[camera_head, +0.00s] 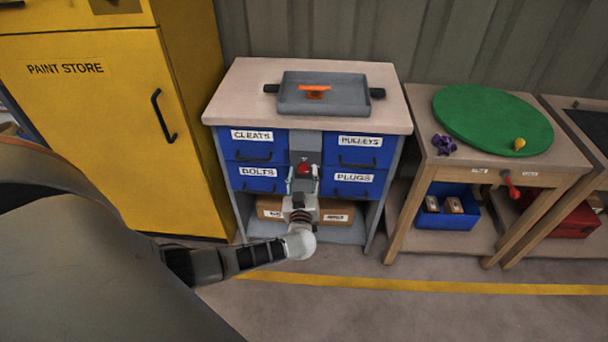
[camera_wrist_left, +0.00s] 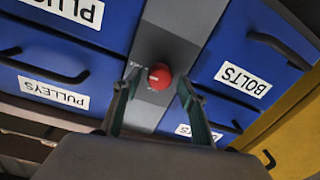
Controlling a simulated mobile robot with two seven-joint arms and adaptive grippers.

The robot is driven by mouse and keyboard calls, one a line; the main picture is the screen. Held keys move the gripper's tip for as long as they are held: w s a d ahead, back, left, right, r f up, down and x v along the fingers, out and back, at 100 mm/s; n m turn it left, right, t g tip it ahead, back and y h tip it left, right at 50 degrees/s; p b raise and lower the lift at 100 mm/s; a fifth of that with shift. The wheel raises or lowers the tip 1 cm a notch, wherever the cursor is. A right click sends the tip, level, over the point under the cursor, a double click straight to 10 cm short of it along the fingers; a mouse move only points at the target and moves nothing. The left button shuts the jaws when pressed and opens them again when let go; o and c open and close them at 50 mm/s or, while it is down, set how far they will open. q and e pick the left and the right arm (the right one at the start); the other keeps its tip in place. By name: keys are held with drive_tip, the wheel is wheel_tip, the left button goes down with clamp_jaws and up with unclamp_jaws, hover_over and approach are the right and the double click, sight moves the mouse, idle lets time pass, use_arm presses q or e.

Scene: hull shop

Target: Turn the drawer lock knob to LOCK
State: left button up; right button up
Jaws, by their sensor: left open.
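A round red knob (camera_head: 303,168) sits on the grey centre strip (camera_head: 307,142) between two columns of blue drawers. It also shows in the left wrist view as a red knob (camera_wrist_left: 160,76) with a pale mark on its face. Small lettering beside it is too blurred to read for certain. My left gripper (camera_head: 303,178) is open in front of the strip. Its fingers stand on either side of the knob in the wrist view (camera_wrist_left: 156,90), with gaps visible; I cannot tell whether either touches it. My right gripper is not in view.
Blue drawers labelled CLEATS (camera_head: 252,150), PULLEYS (camera_head: 359,155), BOLTS (camera_head: 258,184) and PLUGS (camera_head: 352,189) have dark protruding handles. A grey tray (camera_head: 338,102) is on top. A yellow PAINT STORE cabinet (camera_head: 95,130) stands left; a wooden bench (camera_head: 560,160) with a red lever (camera_head: 511,186) stands right.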

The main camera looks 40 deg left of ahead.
use_arm(q)
drive_tip(key=c, duration=1.1)
